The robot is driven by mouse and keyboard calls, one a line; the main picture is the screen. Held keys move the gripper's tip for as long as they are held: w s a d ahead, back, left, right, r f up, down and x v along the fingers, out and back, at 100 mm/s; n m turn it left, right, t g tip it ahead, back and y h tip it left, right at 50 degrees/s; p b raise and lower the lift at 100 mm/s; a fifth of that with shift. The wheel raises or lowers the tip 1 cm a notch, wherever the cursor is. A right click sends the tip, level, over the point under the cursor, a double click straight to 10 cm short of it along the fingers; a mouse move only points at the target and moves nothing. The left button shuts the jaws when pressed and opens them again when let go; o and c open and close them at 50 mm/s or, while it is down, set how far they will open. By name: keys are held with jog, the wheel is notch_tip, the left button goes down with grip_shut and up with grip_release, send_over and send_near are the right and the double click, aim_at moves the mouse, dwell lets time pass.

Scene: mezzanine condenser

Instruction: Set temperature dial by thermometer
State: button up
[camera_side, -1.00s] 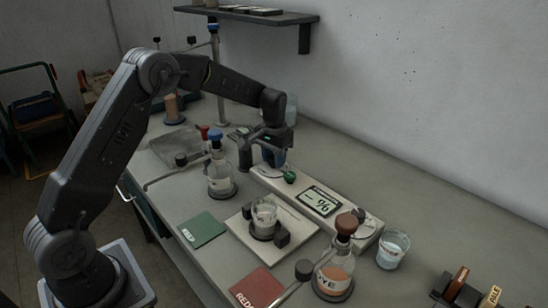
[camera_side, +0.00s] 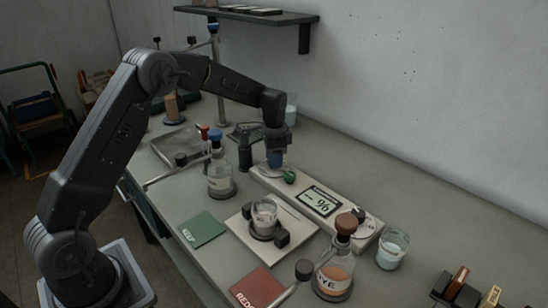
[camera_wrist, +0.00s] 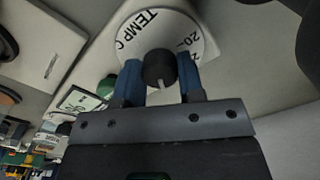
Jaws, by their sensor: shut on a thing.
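My gripper (camera_side: 274,163) points straight down at the far end of the long pale control panel (camera_side: 265,172). In the wrist view its two blue fingers (camera_wrist: 160,76) are shut on a black dial knob (camera_wrist: 158,62) with a pale pointer line. The knob sits on a round white dial plate (camera_wrist: 200,38) marked "TEMP C", with "20" at its right. The rest of the scale is hidden or out of frame. A digital display (camera_side: 319,201) on the panel shows a dash and digits that look like 96. I cannot identify a thermometer for certain.
A green knob (camera_side: 289,176) is close beside my gripper. A blue-stoppered flask (camera_side: 219,180) stands to the left, and a beaker (camera_side: 264,214) sits on a plate in front. A brown-stoppered flask (camera_side: 334,275) and a glass of pale liquid (camera_side: 393,248) stand nearer the camera.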

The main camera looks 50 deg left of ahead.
dwell(0.5)
jog(key=o, duration=0.9)
jog(key=shift+r, duration=0.1)
notch_tip(320, 180, up, 14)
jog(key=shift+f, duration=0.15)
